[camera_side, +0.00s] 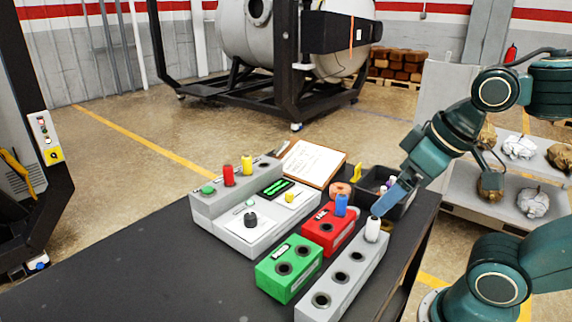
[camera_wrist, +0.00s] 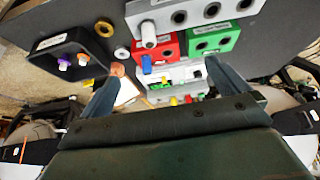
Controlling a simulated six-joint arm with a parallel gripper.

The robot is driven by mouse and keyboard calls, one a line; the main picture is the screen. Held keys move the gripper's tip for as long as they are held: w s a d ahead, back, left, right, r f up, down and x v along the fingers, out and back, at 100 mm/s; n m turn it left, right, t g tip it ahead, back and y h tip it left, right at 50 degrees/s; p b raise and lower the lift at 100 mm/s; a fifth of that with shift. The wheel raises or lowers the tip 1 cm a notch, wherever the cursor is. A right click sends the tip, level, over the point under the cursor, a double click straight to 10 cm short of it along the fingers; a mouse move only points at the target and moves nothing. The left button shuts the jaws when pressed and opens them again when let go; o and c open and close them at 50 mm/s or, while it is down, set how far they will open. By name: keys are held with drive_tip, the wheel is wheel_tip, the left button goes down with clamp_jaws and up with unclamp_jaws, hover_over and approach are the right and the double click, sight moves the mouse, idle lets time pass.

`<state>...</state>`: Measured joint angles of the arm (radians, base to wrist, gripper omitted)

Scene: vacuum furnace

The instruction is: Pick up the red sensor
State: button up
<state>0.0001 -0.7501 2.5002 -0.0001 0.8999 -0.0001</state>
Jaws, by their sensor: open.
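A blue sensor (camera_side: 341,205) stands in the red block (camera_side: 327,230). The green block (camera_side: 289,268) and a grey holed block (camera_side: 345,280) are in front. A black bin (camera_side: 402,207) and a clipboard (camera_side: 312,163) lie behind. The table's left front (camera_side: 150,275) is clear.

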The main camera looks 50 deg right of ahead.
drive_tip(key=c, duration=1.1)
drive_tip(key=shift+c, duration=0.2)
